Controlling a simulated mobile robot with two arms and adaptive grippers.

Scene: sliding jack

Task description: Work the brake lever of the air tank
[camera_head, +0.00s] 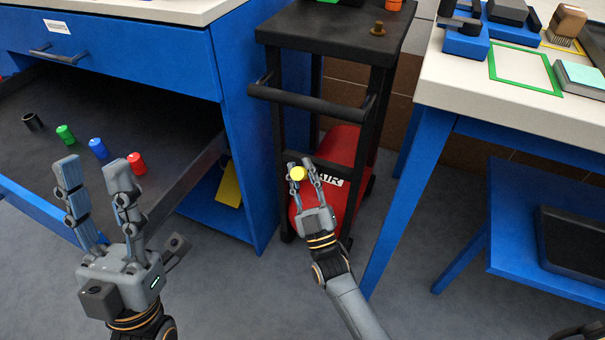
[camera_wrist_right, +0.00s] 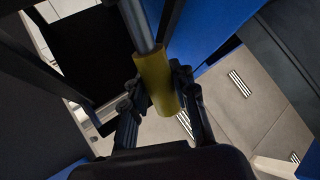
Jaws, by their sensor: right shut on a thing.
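The red air tank (camera_head: 339,180) stands on the low shelf of a black cart in the head view. The yellow end of its lever (camera_head: 297,174) sits between the fingertips of my right gripper (camera_head: 304,172). In the right wrist view the lever shows as a yellow handle (camera_wrist_right: 156,82) on a grey metal rod, with the fingers of my right gripper (camera_wrist_right: 157,88) closed around it. My left gripper (camera_head: 95,180) is open and empty, above the open drawer at the left. The lever's mount is hidden.
The black cart (camera_head: 320,35) has a front handle bar (camera_head: 310,97) above my right gripper. An open drawer (camera_head: 60,90) with several coloured cylinders is at the left. A blue-legged white table (camera_head: 480,90) stands close at the right.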

